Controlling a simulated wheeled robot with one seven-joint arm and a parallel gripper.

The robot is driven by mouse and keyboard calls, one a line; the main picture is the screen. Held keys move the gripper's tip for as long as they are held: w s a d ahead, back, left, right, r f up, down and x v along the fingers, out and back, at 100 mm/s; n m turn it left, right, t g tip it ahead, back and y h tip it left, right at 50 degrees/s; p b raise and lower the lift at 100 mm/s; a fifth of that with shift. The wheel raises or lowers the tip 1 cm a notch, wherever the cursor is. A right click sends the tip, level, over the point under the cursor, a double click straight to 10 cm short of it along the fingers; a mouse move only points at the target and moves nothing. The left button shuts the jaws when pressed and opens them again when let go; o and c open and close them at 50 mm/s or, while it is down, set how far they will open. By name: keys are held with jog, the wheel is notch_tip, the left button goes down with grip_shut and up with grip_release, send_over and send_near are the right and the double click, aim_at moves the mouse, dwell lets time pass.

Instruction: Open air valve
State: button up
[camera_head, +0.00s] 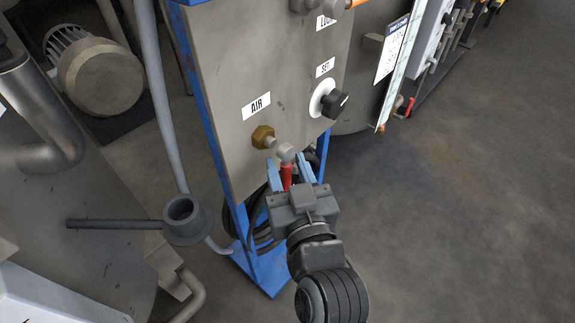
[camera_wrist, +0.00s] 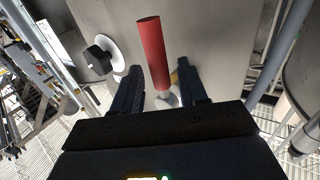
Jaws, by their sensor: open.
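The air valve has a brass hex body (camera_head: 263,137) on the panel, below the AIR label (camera_head: 256,106). Its lever has a grey end and a red handle (camera_head: 287,176), which points downward in the head view. My gripper (camera_head: 290,164) is at the lever, with its blue fingers open on either side of the red handle. In the wrist view, the red handle (camera_wrist: 153,48) stands between the two dark fingers (camera_wrist: 159,72), with a visible gap on both sides. The lower part of the handle is partly hidden by my gripper in the head view.
A black SET knob (camera_head: 334,103) on a white disc sits to the right on the same panel (camera_head: 225,60). The blue frame (camera_head: 208,125) edges the panel. Dark hoses (camera_head: 262,222) hang below it. A motor (camera_head: 95,75) stands at left. Open floor lies to the right.

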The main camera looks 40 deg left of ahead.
jog(key=shift+w+a, duration=0.25)
jog(key=shift+a, duration=0.15)
grip_shut()
dwell(0.4)
